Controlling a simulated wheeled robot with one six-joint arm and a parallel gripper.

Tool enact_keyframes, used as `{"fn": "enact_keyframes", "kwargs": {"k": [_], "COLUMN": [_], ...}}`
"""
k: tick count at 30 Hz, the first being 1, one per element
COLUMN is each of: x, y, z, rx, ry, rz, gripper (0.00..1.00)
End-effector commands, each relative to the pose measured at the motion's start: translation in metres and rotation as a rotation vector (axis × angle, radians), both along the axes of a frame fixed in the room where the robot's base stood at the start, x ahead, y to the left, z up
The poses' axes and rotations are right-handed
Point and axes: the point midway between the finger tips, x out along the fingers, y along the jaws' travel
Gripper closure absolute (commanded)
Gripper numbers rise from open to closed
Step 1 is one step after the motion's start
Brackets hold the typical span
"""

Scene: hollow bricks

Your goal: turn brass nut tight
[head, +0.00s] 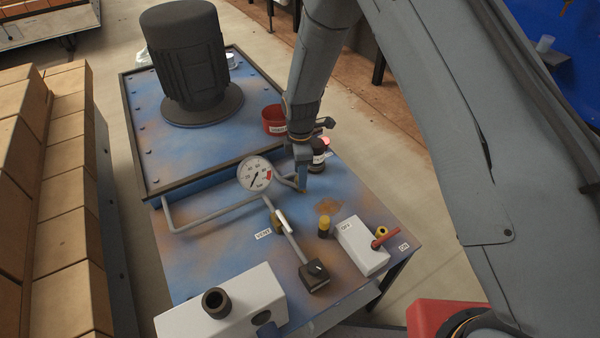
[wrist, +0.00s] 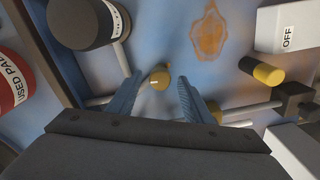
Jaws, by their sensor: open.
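In the wrist view a small round brass piece, which looks like the brass nut (wrist: 160,77), lies between the two blue-grey fingers of my gripper (wrist: 158,84). The fingers are apart, with a gap on both sides of the nut. A thin pale mark shows on the nut. How far the nut is below the fingertips is hard to tell. In the head view my gripper (head: 302,178) points down over the blue bench, just right of the pressure gauge (head: 254,174). I cannot make out the nut in that view.
A black labelled cylinder (head: 318,156) and a red tin (head: 273,121) stand close behind my gripper. In front are the brass-bodied vent valve (head: 277,222), a yellow-topped black cylinder (head: 324,228), a white switch box (head: 358,247) and a black box (head: 314,279). A bent pipe (head: 205,216) runs left.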

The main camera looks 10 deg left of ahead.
Motion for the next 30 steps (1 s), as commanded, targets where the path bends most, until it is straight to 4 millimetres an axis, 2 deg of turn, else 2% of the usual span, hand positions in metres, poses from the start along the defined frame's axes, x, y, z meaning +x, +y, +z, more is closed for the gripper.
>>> {"fn": "enact_keyframes", "kwargs": {"k": [11,18,30], "x": [0.0000,-0.0001,0.0000], "y": [-0.0003,-0.0003,-0.0003], "z": [-0.0052,-0.0050,-0.0052], "rx": [0.000,0.000,0.000], "ry": [0.000,0.000,0.000], "rz": [-0.001,-0.001,-0.073], "gripper": [0.54,0.95,0.95]}}
